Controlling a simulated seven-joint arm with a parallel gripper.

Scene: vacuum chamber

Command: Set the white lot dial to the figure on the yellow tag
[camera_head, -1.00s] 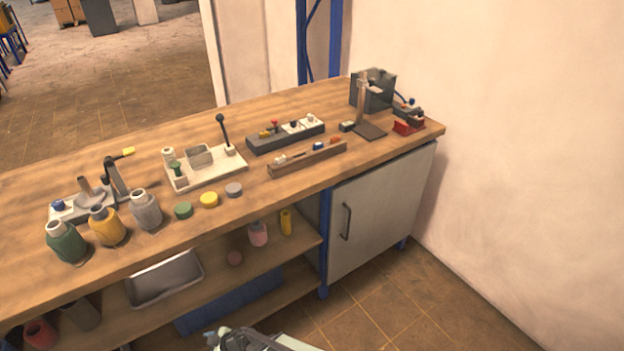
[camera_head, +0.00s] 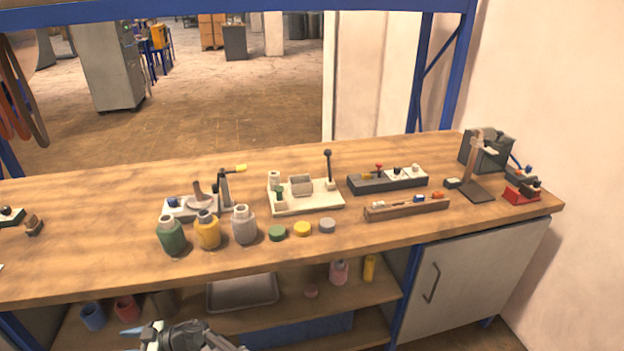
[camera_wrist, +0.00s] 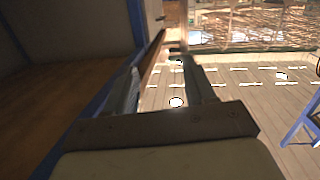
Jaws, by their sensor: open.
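A dark control block (camera_head: 388,183) stands towards the back of the bench, right of centre in the head view. It carries a red knob, a black knob and white parts at its right end. One of these white parts (camera_head: 416,172) may be the lot dial, but it is too small to tell. No yellow tag with a readable figure shows. My gripper (camera_wrist: 161,75) is open and empty in the wrist view, with floor and a bench side beyond its fingers. Part of my arm shows at the bottom of the head view, well below and in front of the bench top.
Green, yellow and grey bottles (camera_head: 207,231) and several coloured discs (camera_head: 302,229) stand near the bench front. A cream fixture with a black-knobbed lever (camera_head: 318,200), a toggle clamp (camera_head: 225,187), a wooden rack (camera_head: 405,209) and a stand (camera_head: 475,180) surround the block. The bench's left side is mostly clear.

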